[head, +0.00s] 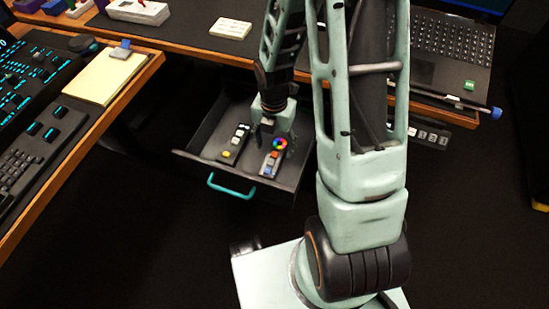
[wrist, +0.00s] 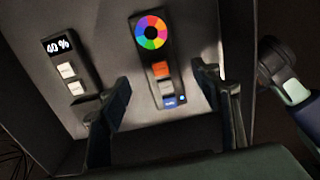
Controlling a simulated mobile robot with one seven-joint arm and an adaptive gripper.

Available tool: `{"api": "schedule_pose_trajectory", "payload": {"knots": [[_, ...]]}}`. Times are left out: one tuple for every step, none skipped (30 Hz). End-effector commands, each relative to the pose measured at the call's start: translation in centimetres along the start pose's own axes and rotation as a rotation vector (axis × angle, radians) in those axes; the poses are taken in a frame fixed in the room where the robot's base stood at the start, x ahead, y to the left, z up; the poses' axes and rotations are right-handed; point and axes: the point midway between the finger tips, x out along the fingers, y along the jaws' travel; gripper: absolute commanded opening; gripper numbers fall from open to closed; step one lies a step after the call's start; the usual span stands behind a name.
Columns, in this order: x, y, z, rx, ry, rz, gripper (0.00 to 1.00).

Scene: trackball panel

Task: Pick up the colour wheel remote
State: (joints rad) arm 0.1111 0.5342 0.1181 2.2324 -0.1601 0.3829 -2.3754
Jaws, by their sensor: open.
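The colour wheel remote (head: 271,162) is a dark slim remote lying in the open drawer, with a rainbow ring at one end. In the wrist view the colour wheel remote (wrist: 161,85) shows an orange, a grey and a blue button below the ring. My gripper (wrist: 160,78) is open and empty, with one finger on each side of the remote in that view. The fingers look above the remote; I cannot tell the exact gap. In the head view my gripper (head: 273,127) is over the drawer and its fingertips are hard to make out.
The drawer (head: 205,162) has side walls and a teal handle (head: 230,187). A desk with a laptop (head: 440,50) is behind, another desk at left.

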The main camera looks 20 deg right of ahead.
Motion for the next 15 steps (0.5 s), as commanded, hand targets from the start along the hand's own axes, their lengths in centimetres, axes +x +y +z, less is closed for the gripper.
{"api": "schedule_pose_trajectory", "payload": {"knots": [[1.1, -0.1, 0.0, 0.000, 0.001, -0.002, 0.58], [1.6, -0.1, 0.0, 0.001, 0.001, -0.001, 0.58], [2.2, -0.1, 0.0, 0.000, 0.001, -0.001, 0.58], [2.7, -0.1, 0.0, 0.000, 0.001, -0.002, 0.58], [3.2, -0.1, 0.0, 0.000, 0.002, -0.002, 0.58], [3.7, -0.1, 0.0, 0.001, 0.001, -0.001, 0.58], [4.0, -0.1, 0.0, 0.001, 0.001, -0.001, 0.58], [4.2, -0.1, 0.0, 0.001, 0.001, -0.001, 0.58], [4.4, -0.1, 0.0, 0.000, 0.001, -0.001, 0.58], [4.4, -0.1, 0.1, 0.000, 0.000, -0.001, 0.58], [4.3, -0.1, 0.1, 0.000, 0.000, -0.001, 0.58], [4.3, -0.1, 0.1, 0.001, 0.000, 0.000, 0.58], [4.2, -0.1, 0.1, 0.001, -0.001, 0.000, 0.58], [4.2, -0.1, 0.1, 0.001, -0.001, 0.000, 0.58], [4.2, -0.1, 0.1, 0.001, -0.001, 0.000, 0.58]]}}
